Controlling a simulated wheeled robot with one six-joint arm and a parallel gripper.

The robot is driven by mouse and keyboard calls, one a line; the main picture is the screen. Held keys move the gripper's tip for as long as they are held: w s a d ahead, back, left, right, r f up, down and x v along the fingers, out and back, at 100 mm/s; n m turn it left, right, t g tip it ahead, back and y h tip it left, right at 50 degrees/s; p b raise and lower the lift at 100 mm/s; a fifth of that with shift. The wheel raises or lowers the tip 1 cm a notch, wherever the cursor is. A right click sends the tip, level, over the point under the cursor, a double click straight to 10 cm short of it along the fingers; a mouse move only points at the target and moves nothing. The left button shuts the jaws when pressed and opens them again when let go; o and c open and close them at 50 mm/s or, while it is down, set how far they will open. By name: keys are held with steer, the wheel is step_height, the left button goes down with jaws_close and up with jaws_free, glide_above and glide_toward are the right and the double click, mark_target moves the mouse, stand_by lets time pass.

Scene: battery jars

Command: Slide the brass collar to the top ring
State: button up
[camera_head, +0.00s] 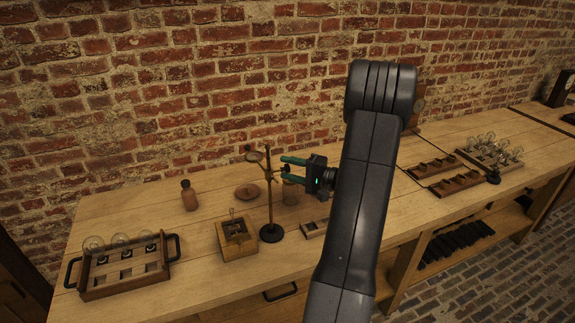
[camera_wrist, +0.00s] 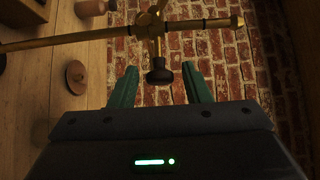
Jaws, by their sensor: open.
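A thin upright rod (camera_head: 269,205) stands on a round dark base (camera_head: 271,233) on the bench. In the wrist view the brass rod (camera_wrist: 75,39) runs sideways, its capped top end at the right. The brass collar (camera_wrist: 155,27) sits partway along it, with a dark round knob (camera_wrist: 160,73) facing me. My gripper (camera_head: 283,165) is open beside the upper rod. In the wrist view its green fingertips (camera_wrist: 159,68) lie on either side of the knob, with gaps showing. A band near the rod's top may be the top ring; I cannot tell surely.
A wooden box (camera_head: 238,245) stands left of the base, and a brown bottle (camera_head: 189,196) is further back. A round wooden lid (camera_wrist: 75,77) lies behind the rod. A brick wall backs the bench.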

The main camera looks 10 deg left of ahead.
mark_target(288, 165)
steer(key=shift+w+a, duration=0.1)
steer(key=shift+a, duration=0.35)
steer(key=shift+c, duration=0.2)
jaws_close()
steer(key=shift+r, duration=2.1)
steer(key=shift+o, duration=0.2)
jaws_free()
